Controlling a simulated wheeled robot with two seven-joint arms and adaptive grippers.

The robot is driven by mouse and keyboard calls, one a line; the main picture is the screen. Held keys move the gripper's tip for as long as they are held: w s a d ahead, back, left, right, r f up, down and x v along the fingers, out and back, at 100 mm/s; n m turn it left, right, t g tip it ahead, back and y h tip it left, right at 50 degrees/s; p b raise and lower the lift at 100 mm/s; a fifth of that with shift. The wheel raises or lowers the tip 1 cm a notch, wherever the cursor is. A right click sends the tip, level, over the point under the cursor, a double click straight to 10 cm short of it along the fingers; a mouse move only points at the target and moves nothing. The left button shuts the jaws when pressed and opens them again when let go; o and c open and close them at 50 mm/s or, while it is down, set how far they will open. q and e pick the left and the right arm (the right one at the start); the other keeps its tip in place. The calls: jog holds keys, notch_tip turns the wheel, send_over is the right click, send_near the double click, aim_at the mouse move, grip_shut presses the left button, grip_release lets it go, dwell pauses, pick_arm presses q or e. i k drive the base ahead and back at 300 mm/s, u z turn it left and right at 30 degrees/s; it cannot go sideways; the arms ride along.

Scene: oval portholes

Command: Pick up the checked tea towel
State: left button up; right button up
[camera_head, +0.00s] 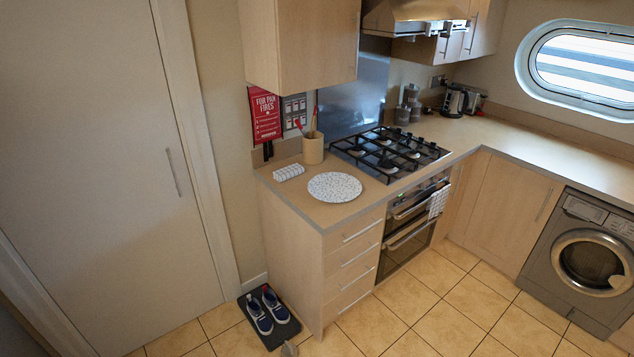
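A white tea towel with a dark checked pattern (438,203) hangs over the handle at the right side of the oven front. Its lower part hangs free in front of the oven door. A small white patterned block or folded cloth (289,172) lies on the counter left of the hob; I cannot tell which it is. Neither of my grippers can be made out in the head view.
A speckled round board (334,187) and a utensil pot (313,148) stand on the counter by the black hob (387,152). Shoes on a dark mat (269,318) lie by the drawers. Tiled floor before the oven is clear.

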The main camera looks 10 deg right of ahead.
aim_at(288, 172)
jog(key=z, duration=0.65)
jog(key=i, duration=0.75)
jog(key=z, duration=0.85)
jog(key=i, duration=0.85)
jog(key=u, duration=0.5)
jog(key=i, duration=0.8)
jog(key=u, duration=0.7)
